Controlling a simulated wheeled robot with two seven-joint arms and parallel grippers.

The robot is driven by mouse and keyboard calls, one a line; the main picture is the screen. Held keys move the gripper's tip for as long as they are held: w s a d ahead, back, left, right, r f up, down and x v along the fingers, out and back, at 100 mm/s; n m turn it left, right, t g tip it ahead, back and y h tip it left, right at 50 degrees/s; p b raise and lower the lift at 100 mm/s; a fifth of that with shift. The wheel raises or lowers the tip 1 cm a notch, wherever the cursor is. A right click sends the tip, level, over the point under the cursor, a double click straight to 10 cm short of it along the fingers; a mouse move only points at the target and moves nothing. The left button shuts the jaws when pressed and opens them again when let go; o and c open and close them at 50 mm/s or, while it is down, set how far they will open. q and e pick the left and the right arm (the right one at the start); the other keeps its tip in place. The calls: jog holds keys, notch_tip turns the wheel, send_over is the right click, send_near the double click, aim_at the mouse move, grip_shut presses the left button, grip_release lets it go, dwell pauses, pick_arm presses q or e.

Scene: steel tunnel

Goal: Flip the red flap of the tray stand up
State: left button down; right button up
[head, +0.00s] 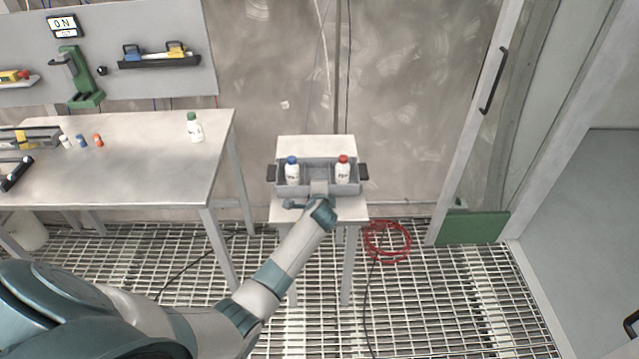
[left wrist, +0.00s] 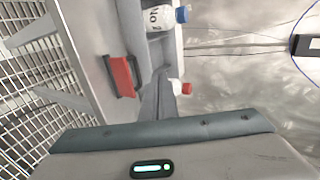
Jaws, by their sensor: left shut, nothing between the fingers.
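The tray stand (head: 315,146) is a small pale table against the wall, bearing a grey tray (head: 318,165) with dark side handles. A blue-capped bottle (head: 292,172) and a red-capped bottle (head: 342,170) stand upright in the tray. The red flap (left wrist: 120,76) shows in the left wrist view, in a dark frame at the tray's front side; I cannot make it out in the head view, and its exact angle is unclear. My left gripper (head: 320,188) is shut and empty at the tray's front middle. In the left wrist view its fingers (left wrist: 157,88) are beside the flap, apparently apart from it.
A workbench (head: 150,150) with a green-capped bottle (head: 194,127) and small items stands at left. A red coiled hose (head: 387,241) lies on the grating floor right of the stand. A door with a dark handle (head: 494,82) is at right.

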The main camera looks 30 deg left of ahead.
pick_arm(q)
jog(key=s+d+r+b, duration=0.1)
jog(key=s+d+r, duration=0.1)
jog(key=s+r, duration=0.2)
jog(key=shift+r, duration=1.45)
pick_arm(e)
jog(key=shift+w+a+f, duration=0.35)
jog(key=shift+a+f, duration=0.05)
jog(key=shift+f, duration=0.25)
pick_arm(q)
jog(key=shift+d, duration=0.1)
pick_arm(e)
jog(key=shift+d, duration=0.25)
